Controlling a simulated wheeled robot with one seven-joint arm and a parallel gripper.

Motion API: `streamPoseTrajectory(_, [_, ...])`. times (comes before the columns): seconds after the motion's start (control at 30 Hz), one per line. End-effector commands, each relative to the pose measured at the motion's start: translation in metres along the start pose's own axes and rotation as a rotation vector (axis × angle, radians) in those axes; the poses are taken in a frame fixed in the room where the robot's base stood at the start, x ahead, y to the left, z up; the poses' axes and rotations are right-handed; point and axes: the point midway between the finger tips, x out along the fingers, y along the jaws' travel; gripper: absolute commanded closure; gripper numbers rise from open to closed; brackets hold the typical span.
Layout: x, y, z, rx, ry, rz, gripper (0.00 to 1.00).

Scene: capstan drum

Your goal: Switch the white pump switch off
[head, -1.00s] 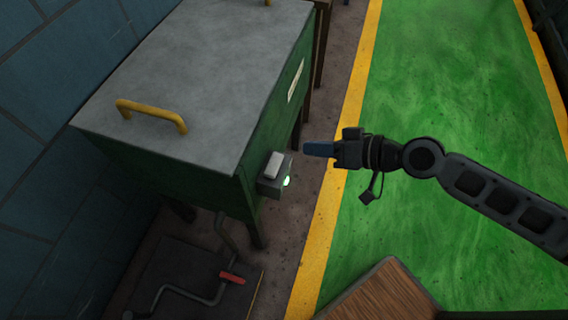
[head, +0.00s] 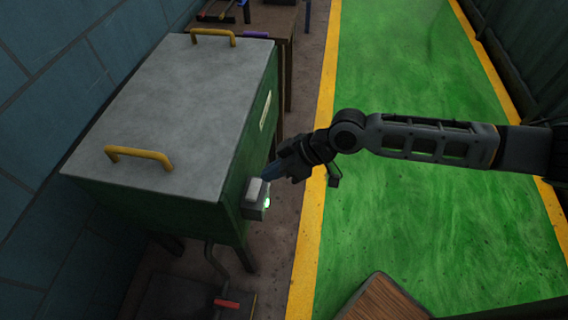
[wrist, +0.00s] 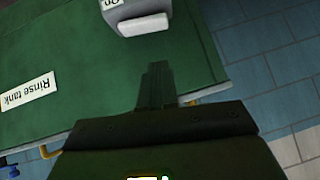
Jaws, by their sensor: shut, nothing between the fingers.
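The white pump switch (head: 257,188) is a pale rocker on a small grey box (head: 251,211) on the right end of the green tank. A green light (head: 267,202) glows on the box. The wrist view shows the white rocker (wrist: 144,25) near the top, with a label on the box (wrist: 110,4) that appears to read "On". My gripper (head: 270,172) is shut and empty, its fingertips close beside the rocker. In the wrist view the shut fingers (wrist: 157,72) point at it, just below it in the picture. I cannot tell whether they touch.
The green tank (head: 110,200) has a grey lid (head: 180,110) with yellow handles (head: 140,157). Its "Rinse tank" label shows in the wrist view (wrist: 28,91). A red-gripped crank (head: 227,303) is below. A wooden surface (head: 385,300) is at the bottom. The green floor (head: 400,60) is clear.

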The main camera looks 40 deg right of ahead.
Motion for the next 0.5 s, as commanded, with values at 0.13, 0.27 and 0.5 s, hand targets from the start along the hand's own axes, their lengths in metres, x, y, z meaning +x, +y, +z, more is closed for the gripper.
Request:
streamPoseTrajectory(0.13, [0.031,-0.001,0.000,-0.001,-0.001,-0.002,1.00])
streamPoseTrajectory(0.27, [0.046,0.000,0.012,0.001,-0.003,0.000,1.00])
streamPoseTrajectory(0.5, [0.061,0.000,0.026,0.001,0.000,-0.001,1.00])
